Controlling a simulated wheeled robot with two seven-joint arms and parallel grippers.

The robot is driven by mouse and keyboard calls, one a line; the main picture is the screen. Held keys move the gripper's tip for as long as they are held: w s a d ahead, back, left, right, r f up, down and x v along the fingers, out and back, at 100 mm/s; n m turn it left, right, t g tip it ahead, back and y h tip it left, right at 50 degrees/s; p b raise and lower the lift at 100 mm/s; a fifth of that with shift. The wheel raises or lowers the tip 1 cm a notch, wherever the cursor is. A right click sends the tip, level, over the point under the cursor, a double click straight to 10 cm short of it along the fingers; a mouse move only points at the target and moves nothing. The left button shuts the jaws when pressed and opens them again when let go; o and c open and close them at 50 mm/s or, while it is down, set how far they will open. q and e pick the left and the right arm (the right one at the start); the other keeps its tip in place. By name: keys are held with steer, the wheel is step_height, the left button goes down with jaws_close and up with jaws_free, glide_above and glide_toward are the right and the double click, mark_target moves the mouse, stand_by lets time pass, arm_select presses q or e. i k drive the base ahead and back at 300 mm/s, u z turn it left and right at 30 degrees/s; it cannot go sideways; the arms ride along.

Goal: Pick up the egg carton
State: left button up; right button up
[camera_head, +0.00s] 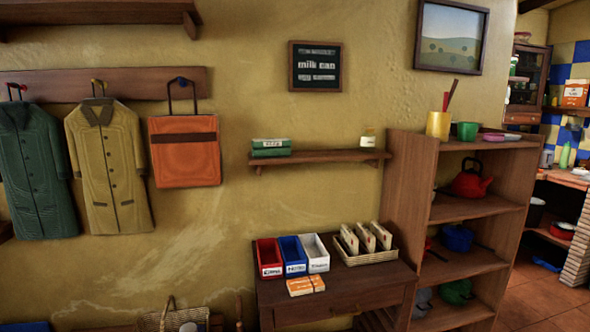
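I cannot make out an egg carton for certain in the head view. A small orange and white packet (306,286) lies flat on the wooden side table (352,293), in front of the bins; I cannot tell what it is. Two green boxes (271,148) are stacked on the wall shelf (330,157). An orange box (574,95) stands in the far room at the right edge, too small to identify. Neither of my grippers is in view.
Red (269,258), blue (293,255) and white (314,252) bins and a wicker tray (370,257) of packets stand on the table. A wooden shelf unit (478,210) holds a red kettle (473,182). Coats hang left. An opening at right shows tiled floor (545,295).

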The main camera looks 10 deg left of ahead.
mark_target(262, 146)
steer(key=z, duration=0.9)
steer(key=i, duration=1.6)
steer(key=u, duration=0.5)
